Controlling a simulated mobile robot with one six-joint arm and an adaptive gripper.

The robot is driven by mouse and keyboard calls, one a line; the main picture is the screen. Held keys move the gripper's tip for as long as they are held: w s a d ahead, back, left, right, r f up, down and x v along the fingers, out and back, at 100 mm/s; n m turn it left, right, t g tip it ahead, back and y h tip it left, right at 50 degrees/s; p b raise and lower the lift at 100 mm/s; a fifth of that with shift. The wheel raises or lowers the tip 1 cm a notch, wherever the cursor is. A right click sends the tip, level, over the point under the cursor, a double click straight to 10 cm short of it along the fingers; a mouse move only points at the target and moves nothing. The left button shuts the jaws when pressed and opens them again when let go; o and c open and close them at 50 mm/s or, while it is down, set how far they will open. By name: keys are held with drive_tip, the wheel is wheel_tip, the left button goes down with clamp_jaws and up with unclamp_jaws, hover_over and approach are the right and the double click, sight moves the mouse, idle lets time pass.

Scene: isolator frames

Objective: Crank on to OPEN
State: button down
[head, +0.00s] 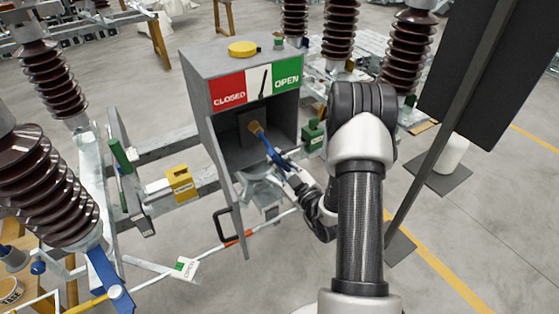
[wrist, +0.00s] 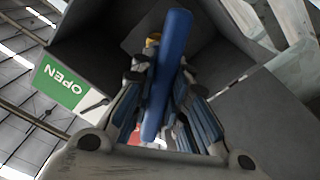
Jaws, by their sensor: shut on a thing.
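The crank (head: 266,142) has a blue shaft and a brass-coloured end (head: 254,127). My gripper (head: 283,166) is shut on the blue shaft, which also runs between the fingers (wrist: 158,88) in the wrist view (wrist: 178,32). The brass end points into the open grey drive box (head: 207,118), in front of a grey plate inside. I cannot tell whether it is seated on anything; the spindle is hidden. Above the opening are a red CLOSED panel (head: 229,92) and a green OPEN panel (head: 287,79). A dark pointer (head: 264,80) stands nearly upright on white between them.
The box door (head: 238,222) hangs open with a black handle. A yellow round item (head: 242,49) lies on the box top. A yellow padlock-like block (head: 181,183) and a green one (head: 313,135) flank the box. A dark panel on a post (head: 490,70) stands right.

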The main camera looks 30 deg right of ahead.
idle(0.4)
drive_tip(key=shift+a+r+m+p, duration=0.15)
drive_tip(key=shift+a+m+p, duration=0.05)
drive_tip(key=shift+m+p, duration=0.75)
drive_tip(key=shift+a+m+p, duration=0.15)
drive_tip(key=shift+m+p, duration=0.75)
drive_tip(key=shift+m, duration=0.55)
drive_tip(key=c, duration=1.2)
unclamp_jaws()
drive_tip(key=shift+c, duration=0.2)
drive_tip(key=shift+o, duration=0.2)
drive_tip(key=o, duration=0.5)
drive_tip(key=shift+s, duration=0.1)
